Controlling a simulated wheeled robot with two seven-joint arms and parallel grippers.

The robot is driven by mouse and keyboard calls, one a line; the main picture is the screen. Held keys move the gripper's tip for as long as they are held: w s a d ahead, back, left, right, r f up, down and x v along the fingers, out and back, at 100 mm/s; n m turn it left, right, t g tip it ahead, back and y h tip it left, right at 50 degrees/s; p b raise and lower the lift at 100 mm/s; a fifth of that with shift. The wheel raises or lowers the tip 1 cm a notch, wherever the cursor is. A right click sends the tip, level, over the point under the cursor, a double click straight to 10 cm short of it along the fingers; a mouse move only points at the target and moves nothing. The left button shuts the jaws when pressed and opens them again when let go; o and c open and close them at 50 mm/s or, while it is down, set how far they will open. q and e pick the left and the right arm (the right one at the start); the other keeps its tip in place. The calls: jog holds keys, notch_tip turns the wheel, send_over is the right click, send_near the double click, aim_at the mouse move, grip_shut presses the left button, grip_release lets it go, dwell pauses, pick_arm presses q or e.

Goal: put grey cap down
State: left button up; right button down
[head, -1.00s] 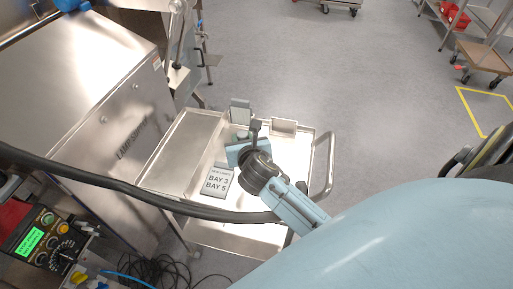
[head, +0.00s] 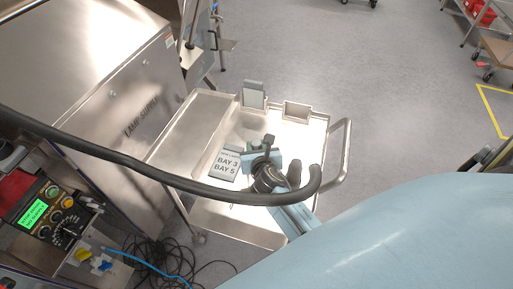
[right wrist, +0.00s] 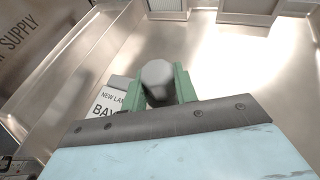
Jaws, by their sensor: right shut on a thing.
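My right gripper (right wrist: 158,90) has green fingers and is shut on the grey cap (right wrist: 157,76), a small faceted piece between the fingertips in the right wrist view. In the head view the right gripper (head: 252,150) is over the metal tray cart (head: 262,232), just right of the printed card (head: 227,165). The cap cannot be made out clearly there. The tray floor lies beneath the cap in the wrist view; whether they touch, I cannot tell. My left gripper is not in view.
Two small metal bins (head: 297,111) stand at the cart's far edge. A black hose (head: 150,178) crosses in front of the cart. The lamp supply cabinet (head: 90,70) stands left, and a control box (head: 45,212) is at lower left.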

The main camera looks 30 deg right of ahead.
jog(key=shift+f, duration=0.1)
jog(key=c, duration=1.1)
grip_release()
jog(key=shift+s+a+r, duration=0.1)
jog(key=shift+s+r, duration=0.2)
jog(key=p+v, duration=0.2)
jog(key=v, duration=0.9)
jog(key=shift+s+a, duration=0.1)
